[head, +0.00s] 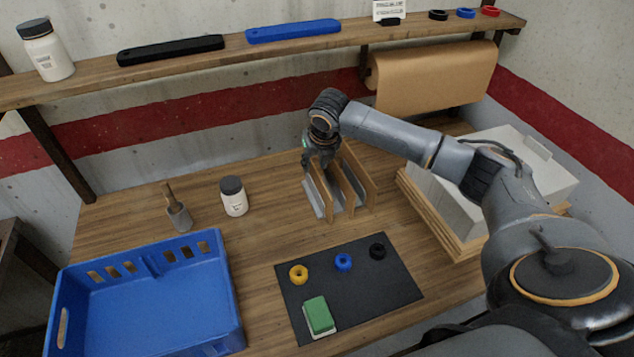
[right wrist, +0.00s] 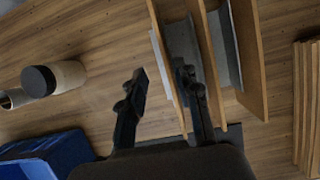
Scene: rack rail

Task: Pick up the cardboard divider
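Three brown cardboard dividers stand upright side by side in a grey metal rack (head: 310,199) on the wooden table. The left divider (head: 319,187), the middle divider (head: 342,186) and the right divider (head: 359,176) show in the head view. My right gripper (head: 326,170) is over the rack's left part, pointing down. In the right wrist view its fingers (right wrist: 163,105) are apart with nothing held between them. The left divider (right wrist: 163,60) appears between the fingers, closer to the right-hand finger; how deep the fingers reach is unclear. My left gripper is not in view.
A blue crate (head: 232,262), a brush (head: 178,210) and a white jar (head: 234,197) are left of the rack. A dark mat (head: 385,290) with small rings and a green block lies in front. A grey box (head: 450,205) stands right; a shelf (head: 210,60) runs behind.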

